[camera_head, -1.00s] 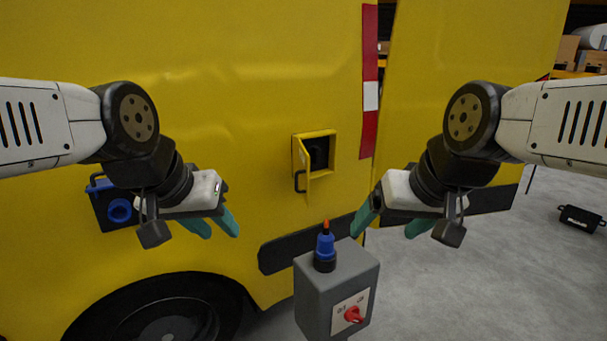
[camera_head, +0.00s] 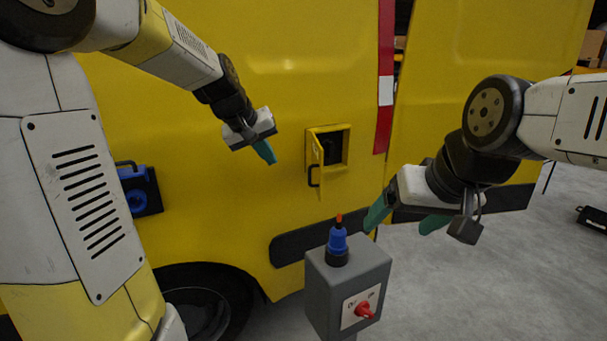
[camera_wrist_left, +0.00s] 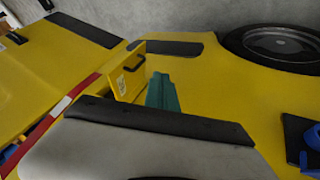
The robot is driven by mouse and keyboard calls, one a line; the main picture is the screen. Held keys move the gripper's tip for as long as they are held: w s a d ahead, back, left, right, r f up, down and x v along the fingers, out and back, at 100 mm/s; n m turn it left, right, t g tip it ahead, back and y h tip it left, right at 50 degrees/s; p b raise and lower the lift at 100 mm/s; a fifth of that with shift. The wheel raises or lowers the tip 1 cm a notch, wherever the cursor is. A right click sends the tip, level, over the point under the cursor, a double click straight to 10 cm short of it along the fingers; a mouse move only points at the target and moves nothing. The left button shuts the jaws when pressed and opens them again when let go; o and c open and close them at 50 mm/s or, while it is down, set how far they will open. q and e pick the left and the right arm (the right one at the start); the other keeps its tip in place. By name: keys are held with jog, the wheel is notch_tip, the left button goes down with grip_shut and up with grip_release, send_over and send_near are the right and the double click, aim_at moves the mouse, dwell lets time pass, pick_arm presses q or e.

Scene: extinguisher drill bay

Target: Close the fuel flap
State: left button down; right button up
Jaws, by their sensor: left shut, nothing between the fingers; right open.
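The yellow fuel flap (camera_head: 316,163) stands open, hinged at the left side of a square recess (camera_head: 333,147) in the yellow vehicle's side. A dark handle (camera_head: 314,176) is on the flap. The flap also shows in the left wrist view (camera_wrist_left: 130,80), with its handle (camera_wrist_left: 134,62). My left gripper (camera_head: 267,153) is shut and empty, to the left of the flap and apart from it in the head view. Its teal fingers (camera_wrist_left: 162,93) show close together in the left wrist view. My right gripper (camera_head: 402,220) is open and empty, to the right of and below the flap.
A grey control box (camera_head: 346,287) with a red knob (camera_head: 364,310) and a blue plug-like piece (camera_head: 338,244) stands in front of the vehicle.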

aim_at(311, 166)
pick_arm(q)
jog(key=w+d+f, duration=0.7)
jog(key=w+f, duration=0.3)
jog(key=w, duration=0.3)
jog(key=shift+w+f+n, duration=0.15)
jog(key=shift+f+n, duration=0.25)
jog(key=shift+d, duration=0.2)
